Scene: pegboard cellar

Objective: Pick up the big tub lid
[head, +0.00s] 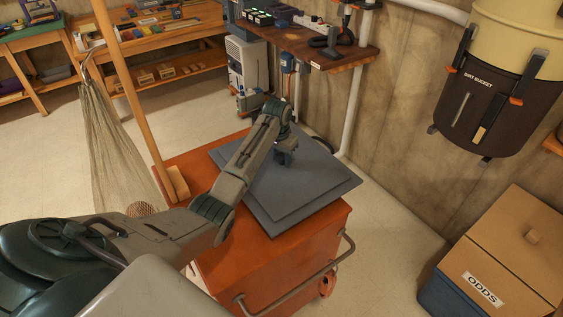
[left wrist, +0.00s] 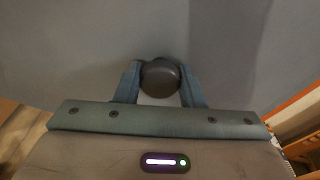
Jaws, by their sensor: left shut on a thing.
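The big tub lid (head: 312,190) is a flat grey, square, stepped slab on top of the orange cart. My left gripper (head: 284,156) comes down onto it from above, near its middle. In the left wrist view the two fingers are closed on both sides of a round dark grey knob (left wrist: 160,75) on the lid's grey surface. I cannot tell whether the lid rests on the cart or is slightly raised. My right gripper is not in view.
The orange cart (head: 262,262) has a metal rail along its front. A wooden pole (head: 130,90) stands left of the lid. An "ODDS" box with a brown knobbed lid (head: 510,240) is at lower right. A dirt bucket (head: 487,105) hangs on the wall. Floor is open between cart and box.

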